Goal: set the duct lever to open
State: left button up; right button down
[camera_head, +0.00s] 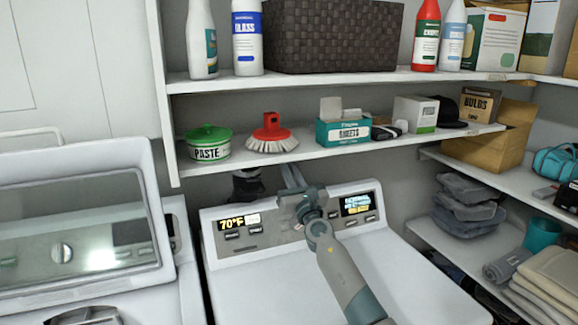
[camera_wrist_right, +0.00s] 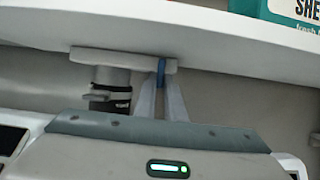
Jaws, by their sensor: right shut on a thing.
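The duct (camera_wrist_right: 110,88), a grey pipe with a dark band, stands behind the dryer; its dark part also shows in the head view (camera_head: 247,184). In the wrist view a flat light-grey lever (camera_wrist_right: 98,58) lies crosswise over the pipe's top. My right gripper (camera_wrist_right: 162,78) reaches up to the lever's right part, its fingers shut on it, with a blue strip showing between the tips. In the head view this gripper (camera_head: 290,174) is over the dryer's control panel, and the lever is not clear there. My left gripper does not show.
A white shelf (camera_wrist_right: 210,38) hangs close above the lever; in the head view its board (camera_head: 345,147) carries a paste pot, brush and boxes. The dryer (camera_head: 390,265) stands under my arm. A washer (camera_head: 85,240) is on the left, and side shelves (camera_head: 440,233) are on the right.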

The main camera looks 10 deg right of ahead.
jog(key=c, duration=2.1)
grip_release()
jog(key=shift+s, duration=0.2)
jog(key=p+v, duration=0.4)
jog(key=v, duration=1.3)
jog(key=shift+s, duration=0.1)
jog(key=shift+d+f, duration=0.1)
jog(key=shift+f, duration=0.05)
